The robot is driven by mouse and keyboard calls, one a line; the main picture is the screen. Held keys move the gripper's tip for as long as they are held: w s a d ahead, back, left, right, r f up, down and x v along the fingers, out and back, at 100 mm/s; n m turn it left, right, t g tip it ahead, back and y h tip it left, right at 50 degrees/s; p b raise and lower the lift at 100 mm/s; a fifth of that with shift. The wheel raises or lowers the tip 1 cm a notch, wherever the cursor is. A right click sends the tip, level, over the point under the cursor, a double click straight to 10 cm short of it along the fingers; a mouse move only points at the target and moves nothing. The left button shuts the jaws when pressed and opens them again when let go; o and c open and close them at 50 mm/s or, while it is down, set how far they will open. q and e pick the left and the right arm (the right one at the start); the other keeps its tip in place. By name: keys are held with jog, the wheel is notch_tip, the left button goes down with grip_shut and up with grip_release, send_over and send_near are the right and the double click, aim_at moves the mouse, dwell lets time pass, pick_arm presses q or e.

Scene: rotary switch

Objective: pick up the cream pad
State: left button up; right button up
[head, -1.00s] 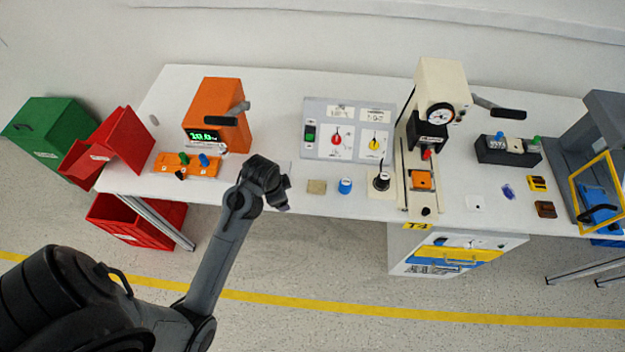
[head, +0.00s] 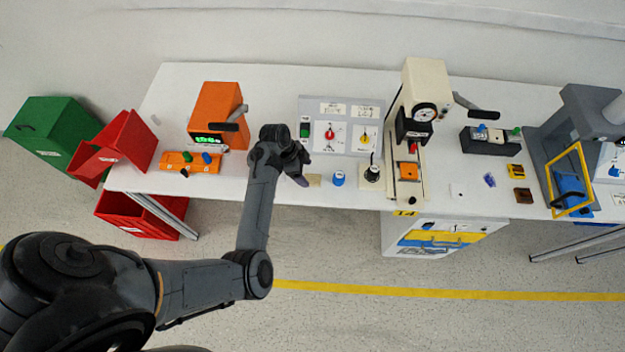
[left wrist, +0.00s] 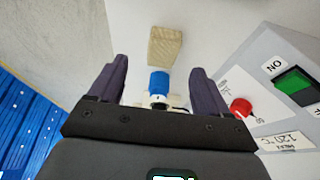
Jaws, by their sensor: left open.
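The cream pad (head: 314,180) is a small tan block lying flat near the front edge of the white table, left of a blue round piece (head: 338,179). In the left wrist view the pad (left wrist: 165,46) lies beyond the fingertips, near the top, with the blue piece (left wrist: 159,82) between the fingers in the picture. My left gripper (head: 299,172) is open and empty. In the head view it is just left of the pad; its height above the table is hard to tell. My right gripper is not in view.
A grey switch panel (head: 342,110) with red and yellow knobs stands behind the pad. A black-knobbed piece (head: 372,174) and the cream press (head: 418,85) are to the right. An orange machine (head: 219,110) stands to the left. The table's front edge is close.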

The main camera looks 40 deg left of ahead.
aim_at(313, 179)
pick_arm(q)
jog(key=shift+b+x, duration=0.3)
jog(key=shift+x, duration=2.4)
jog(key=shift+w+a, duration=0.1)
jog(key=shift+w, duration=0.05)
jog(key=c, duration=1.1)
jog(key=shift+r, duration=0.15)
